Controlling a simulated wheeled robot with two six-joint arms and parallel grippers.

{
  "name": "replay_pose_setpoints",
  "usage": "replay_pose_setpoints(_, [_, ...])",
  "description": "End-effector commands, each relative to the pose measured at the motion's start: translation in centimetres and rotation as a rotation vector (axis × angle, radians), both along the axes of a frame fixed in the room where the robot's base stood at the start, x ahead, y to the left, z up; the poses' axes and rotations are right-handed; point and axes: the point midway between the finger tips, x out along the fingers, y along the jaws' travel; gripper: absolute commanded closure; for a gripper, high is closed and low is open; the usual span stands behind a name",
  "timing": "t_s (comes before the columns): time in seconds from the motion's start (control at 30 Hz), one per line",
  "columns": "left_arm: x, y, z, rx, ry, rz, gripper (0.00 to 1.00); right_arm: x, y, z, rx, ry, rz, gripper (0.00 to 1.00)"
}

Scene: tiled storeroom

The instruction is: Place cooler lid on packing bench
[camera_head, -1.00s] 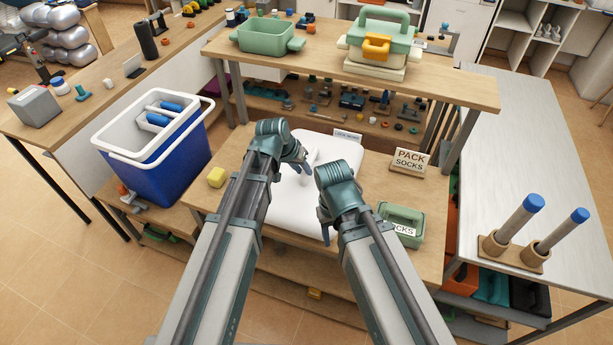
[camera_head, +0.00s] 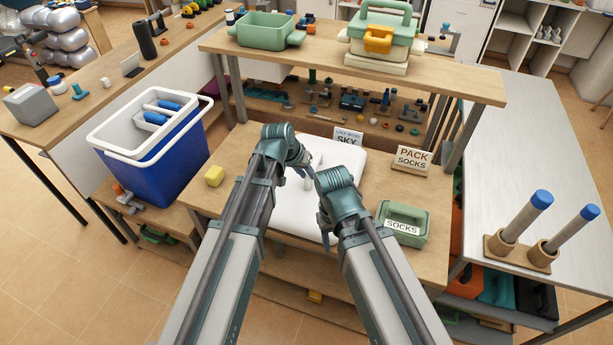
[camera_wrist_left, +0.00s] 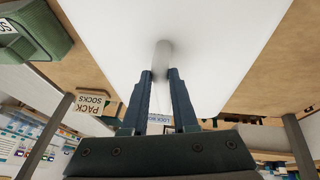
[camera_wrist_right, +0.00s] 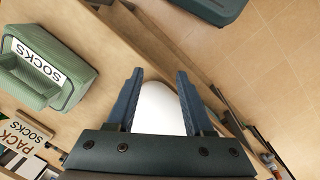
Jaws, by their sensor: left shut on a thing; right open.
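The white cooler lid (camera_head: 297,212) lies flat above or on the lower top of the packing bench (camera_head: 393,190); I cannot tell whether it touches. My left gripper (camera_head: 303,172) is shut on the lid's grey knob, which shows in the left wrist view (camera_wrist_left: 162,54). My right gripper (camera_head: 324,228) is open at the lid's right side, with a rounded white part of the lid (camera_wrist_right: 158,108) between its fingers in the right wrist view. My forearms hide part of the lid.
A green SOCKS box (camera_head: 415,212) and a PACK SOCKS sign (camera_head: 411,160) are right of the lid.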

Motion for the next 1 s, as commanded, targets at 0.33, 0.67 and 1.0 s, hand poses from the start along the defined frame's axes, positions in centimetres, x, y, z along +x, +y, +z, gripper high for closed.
replay_pose_setpoints(0.33, [0.0,0.0,-0.1,0.000,0.000,0.000,0.57,0.0,0.0,-0.1,0.000,0.000,0.000,0.48])
replay_pose_setpoints(0.67, [0.0,0.0,-0.1,0.000,0.000,0.000,0.43,0.0,0.0,-0.1,0.000,0.000,0.000,0.48])
replay_pose_setpoints(1.0, [-0.4,0.4,1.5,0.000,0.000,0.001,0.43,0.0,0.0,1.5,0.000,0.000,0.000,0.48])
